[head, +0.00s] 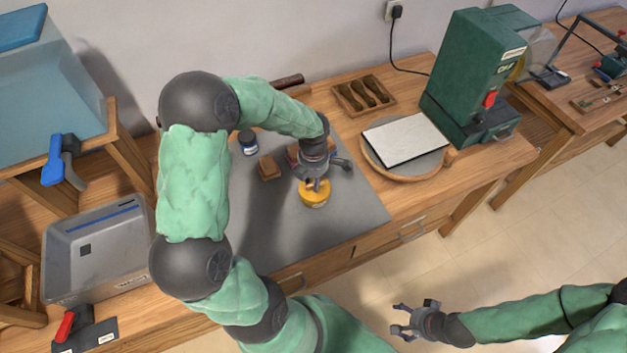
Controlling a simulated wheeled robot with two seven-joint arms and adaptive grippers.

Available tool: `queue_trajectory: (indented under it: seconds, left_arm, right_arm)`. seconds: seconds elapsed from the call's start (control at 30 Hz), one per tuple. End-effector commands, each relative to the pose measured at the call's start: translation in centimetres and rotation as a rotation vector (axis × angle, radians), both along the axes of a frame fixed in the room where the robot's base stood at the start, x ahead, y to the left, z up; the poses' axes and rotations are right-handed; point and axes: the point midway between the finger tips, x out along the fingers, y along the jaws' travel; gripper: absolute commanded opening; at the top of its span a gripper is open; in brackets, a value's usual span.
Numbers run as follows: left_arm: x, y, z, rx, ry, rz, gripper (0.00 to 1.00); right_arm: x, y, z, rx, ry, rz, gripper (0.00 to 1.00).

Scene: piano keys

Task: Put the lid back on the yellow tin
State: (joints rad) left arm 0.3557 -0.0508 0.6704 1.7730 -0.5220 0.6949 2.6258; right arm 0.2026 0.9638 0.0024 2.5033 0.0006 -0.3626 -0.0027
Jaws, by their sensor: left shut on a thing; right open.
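The yellow tin (314,199) stands on the grey mat, near the middle of the picture. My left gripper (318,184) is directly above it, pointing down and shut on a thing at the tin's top. The gripper hides most of what it holds, so I cannot tell clearly whether this is the lid or how it sits on the tin. My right gripper (399,322) is open and empty, out over the floor in front of the bench.
A grey mat (350,222) covers the bench middle. A small dark jar (248,142) and a brown block (269,167) stand left of the tin. A round board with a white tile (405,139), a wooden tray (363,94) and a green machine (468,80) are to the right.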

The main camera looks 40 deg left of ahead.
Motion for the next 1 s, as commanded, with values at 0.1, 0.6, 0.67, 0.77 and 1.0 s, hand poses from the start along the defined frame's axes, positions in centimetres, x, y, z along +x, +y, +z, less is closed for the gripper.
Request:
queue_trajectory:
  seconds: [0.1,0.6,0.67,0.77,1.0]
  left_arm:
    - [0.01,0.01,0.02,0.000,0.000,0.000,0.00]
    - [-0.01,0.01,0.00,0.000,0.000,0.000,0.73]
    - [-0.01,0.01,0.00,0.000,0.000,0.000,0.73]
    - [-0.01,0.01,0.00,0.000,0.000,0.000,0.73]
    - [0.00,0.00,0.15,0.000,0.000,0.000,0.73]
  right_arm:
    - [0.00,0.00,0.01,0.000,0.000,0.000,0.76]
    - [0.00,0.00,0.01,0.000,0.000,0.000,0.76]
    - [0.00,0.00,0.01,0.000,0.000,0.000,0.76]
    - [0.00,0.00,0.01,0.000,0.000,0.000,0.76]
    - [0.00,0.00,0.09,0.000,0.000,0.000,0.76]
